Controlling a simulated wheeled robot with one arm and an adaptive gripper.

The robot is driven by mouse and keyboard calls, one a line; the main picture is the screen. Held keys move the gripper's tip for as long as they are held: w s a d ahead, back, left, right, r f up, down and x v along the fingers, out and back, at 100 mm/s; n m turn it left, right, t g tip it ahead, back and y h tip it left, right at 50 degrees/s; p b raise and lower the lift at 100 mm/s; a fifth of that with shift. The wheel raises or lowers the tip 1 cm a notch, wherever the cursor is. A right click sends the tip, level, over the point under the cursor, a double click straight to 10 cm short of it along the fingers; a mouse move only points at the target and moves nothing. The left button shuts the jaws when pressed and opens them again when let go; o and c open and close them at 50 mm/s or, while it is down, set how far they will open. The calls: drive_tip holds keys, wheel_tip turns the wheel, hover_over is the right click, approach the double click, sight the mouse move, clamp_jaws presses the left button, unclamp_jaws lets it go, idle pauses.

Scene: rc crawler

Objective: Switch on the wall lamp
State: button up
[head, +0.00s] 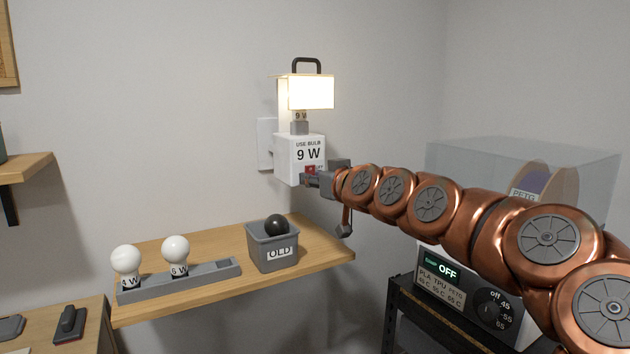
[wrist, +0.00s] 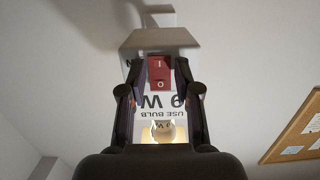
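The wall lamp (head: 301,152) is a white box labelled "USE BULB 9 W" on the wall. Its shade (head: 308,92) glows, and a bulb marked 9 (head: 300,116) sits below the shade. The red rocker switch (head: 310,170) is low on the box front, partly hidden by my gripper in the head view. In the wrist view the lamp appears upside down, and the red switch (wrist: 159,72) shows I and O. My gripper (wrist: 160,68) is open, its fingertips either side of the switch with gaps showing. I cannot tell whether it touches the switch.
A wooden shelf (head: 205,263) below the lamp holds a grey rack (head: 205,276) with two white bulbs and a grey bin (head: 272,258) marked "OLD" with a dark bulb. A clear-covered filament dryer (head: 470,285) reading OFF stands at right beneath my arm.

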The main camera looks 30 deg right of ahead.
drive_tip(key=shift+o, duration=1.2)
drive_tip(key=s, duration=0.7)
drive_tip(key=shift+s+a+r, duration=0.2)
drive_tip(key=shift+a+r, duration=0.1)
drive_tip(key=shift+r, duration=0.15)
